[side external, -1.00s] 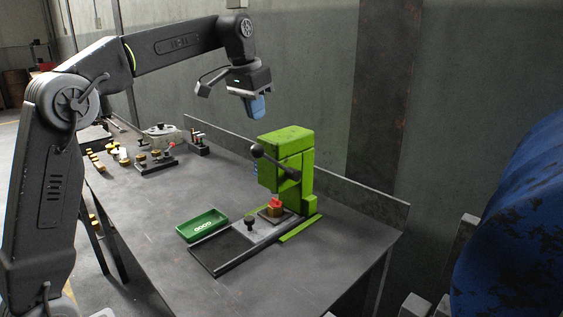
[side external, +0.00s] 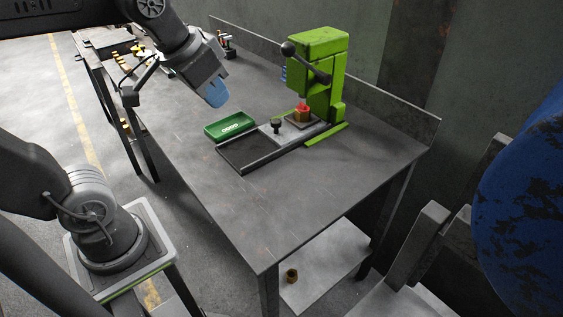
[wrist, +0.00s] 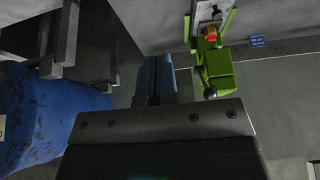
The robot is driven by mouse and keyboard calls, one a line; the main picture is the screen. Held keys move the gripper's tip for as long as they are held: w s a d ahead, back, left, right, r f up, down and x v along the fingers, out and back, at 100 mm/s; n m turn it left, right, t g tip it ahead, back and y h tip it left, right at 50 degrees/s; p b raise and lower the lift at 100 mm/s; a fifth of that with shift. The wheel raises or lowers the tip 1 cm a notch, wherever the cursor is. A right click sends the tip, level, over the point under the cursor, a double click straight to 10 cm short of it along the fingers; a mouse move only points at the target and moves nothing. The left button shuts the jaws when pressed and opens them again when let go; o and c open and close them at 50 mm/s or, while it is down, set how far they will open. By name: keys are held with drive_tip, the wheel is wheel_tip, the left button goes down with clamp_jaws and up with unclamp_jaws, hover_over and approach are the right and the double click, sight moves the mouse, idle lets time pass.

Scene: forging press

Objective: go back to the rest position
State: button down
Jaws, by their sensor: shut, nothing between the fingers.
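My gripper (side external: 216,98) hangs at the upper left of the side view, above the table and left of the green tray. Its blue fingers are together and empty. In the wrist view the blue fingers (wrist: 154,80) also show side by side with nothing held. The task names no object. The rest position is not marked in either view.
The green press (side external: 322,70) with its black-knobbed lever stands on the table (side external: 270,200). A brass piece (side external: 302,117) with a red top sits under its ram. A green tray (side external: 228,128) lies beside the press's slide. A blue drum (side external: 530,180) stands at right.

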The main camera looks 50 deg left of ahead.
drive_tip(key=s+f, duration=0.4)
drive_tip(key=shift+s+d+f, duration=0.25)
drive_tip(key=shift+d+f, duration=0.15)
drive_tip(key=shift+d, duration=0.05)
idle(0.6)
